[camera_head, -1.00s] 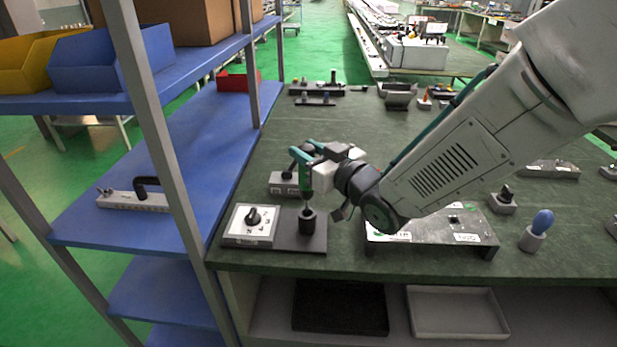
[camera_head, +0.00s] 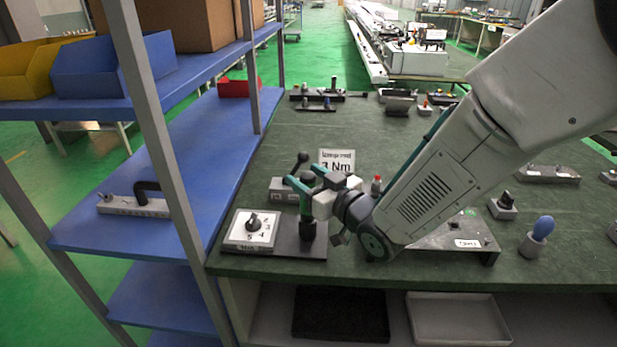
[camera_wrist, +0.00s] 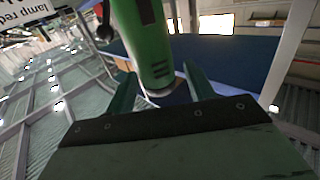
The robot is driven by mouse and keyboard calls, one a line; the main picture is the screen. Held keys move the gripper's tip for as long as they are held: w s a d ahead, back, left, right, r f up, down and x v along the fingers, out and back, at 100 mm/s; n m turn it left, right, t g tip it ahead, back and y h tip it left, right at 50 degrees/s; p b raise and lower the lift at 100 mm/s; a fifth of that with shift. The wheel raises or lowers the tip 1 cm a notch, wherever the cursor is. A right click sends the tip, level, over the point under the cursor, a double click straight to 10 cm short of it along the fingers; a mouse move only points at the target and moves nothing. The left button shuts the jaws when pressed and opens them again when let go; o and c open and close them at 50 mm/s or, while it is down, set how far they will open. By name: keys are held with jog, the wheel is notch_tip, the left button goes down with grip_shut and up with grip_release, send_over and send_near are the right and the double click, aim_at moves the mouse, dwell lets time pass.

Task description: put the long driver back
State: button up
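The long driver (camera_head: 306,202) has a green handle. My gripper (camera_head: 309,178) is at the handle's upper part, one finger on each side. In the wrist view the green handle (camera_wrist: 150,45) comes between my two fingers (camera_wrist: 160,80). A narrow gap shows between handle and finger on both sides, so the gripper looks open around it. The driver's shaft is hidden in the holder.
A white dial box (camera_head: 252,228) stands left of the holder. A 3 Nm sign (camera_head: 337,162) and a grey block with a black-knobbed lever (camera_head: 284,188) stand behind. A metal fixture (camera_head: 455,242) lies right, beneath my arm. Blue shelves (camera_head: 165,150) with a grey post border the left.

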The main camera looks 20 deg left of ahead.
jog(key=shift+d+r, duration=0.15)
jog(key=shift+r, duration=0.05)
jog(key=v, duration=1.1)
jog(key=shift+s+d, duration=0.25)
jog(key=shift+s, duration=0.05)
jog(key=shift+w, duration=0.1)
jog(key=w+d+r+m+t+h, duration=0.25)
jog(key=w+d+h, duration=0.35)
jog(key=d, duration=0.4)
jog(key=s+d+m+g+h, duration=0.25)
jog(key=d+m+h, duration=0.35)
jog(key=d, duration=0.8)
jog(key=s+d+r+m+g+h, duration=0.1)
jog(key=s+d+g, duration=0.3)
jog(key=s, duration=0.7)
jog(key=s+d+r+m+g+h, duration=0.2)
jog(key=s+d, duration=0.4)
jog(key=s, duration=0.6)
jog(key=shift+s+d+r+g, duration=0.3)
jog(key=shift+r+g, duration=0.35)
jog(key=shift+g, duration=0.35)
